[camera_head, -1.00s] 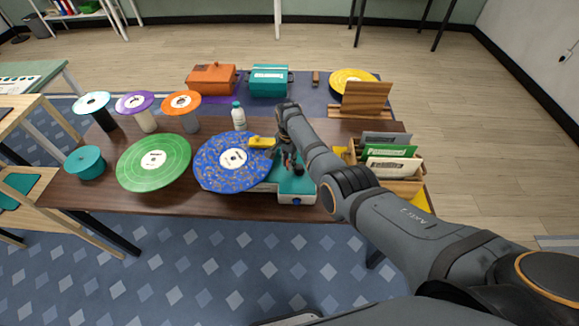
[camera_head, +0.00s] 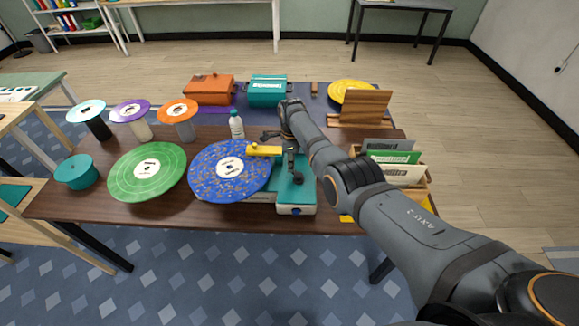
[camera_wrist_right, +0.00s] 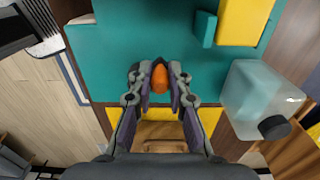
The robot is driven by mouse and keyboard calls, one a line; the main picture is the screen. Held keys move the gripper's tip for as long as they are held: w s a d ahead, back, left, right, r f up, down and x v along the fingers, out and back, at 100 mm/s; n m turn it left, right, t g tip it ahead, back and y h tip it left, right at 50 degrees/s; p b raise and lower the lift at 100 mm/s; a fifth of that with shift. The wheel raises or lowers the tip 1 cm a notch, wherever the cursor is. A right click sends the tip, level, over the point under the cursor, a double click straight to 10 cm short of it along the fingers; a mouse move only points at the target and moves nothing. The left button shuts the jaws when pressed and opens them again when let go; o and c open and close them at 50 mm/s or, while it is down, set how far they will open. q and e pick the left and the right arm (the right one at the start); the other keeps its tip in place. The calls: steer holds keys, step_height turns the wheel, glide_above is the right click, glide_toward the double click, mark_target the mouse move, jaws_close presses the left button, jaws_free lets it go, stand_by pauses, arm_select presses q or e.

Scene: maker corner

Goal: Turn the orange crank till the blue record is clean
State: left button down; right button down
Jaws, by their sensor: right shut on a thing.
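The blue record (camera_head: 212,186) lies flat on the teal record cleaner (camera_head: 296,195), with a white label at its centre. Many brownish specks are scattered over its blue surface. A yellow arm (camera_head: 262,150) reaches from the cleaner over the record's right edge. My right gripper (camera_head: 271,136) is low at the back of the cleaner, behind the yellow arm. In the right wrist view its fingers are closed around the orange crank knob (camera_wrist_right: 160,78). The rest of the crank is hidden. My left gripper is not in view.
A clear bottle (camera_head: 236,125) stands close to my right gripper, also large in the right wrist view (camera_wrist_right: 258,92). A green record (camera_head: 130,180) lies left of the blue one. A record crate (camera_head: 415,180) stands at the right, beside my arm.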

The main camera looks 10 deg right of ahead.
steer(key=shift+w+d+r+m, duration=0.1)
steer(key=shift+w+d+m, duration=0.15)
steer(key=shift+m, duration=0.75)
steer(key=shift+d, duration=0.1)
steer(key=c, duration=1.3)
jaws_free()
steer(key=shift+s, duration=0.1)
step_height(320, 180, up, 12)
steer(key=shift+f, duration=0.1)
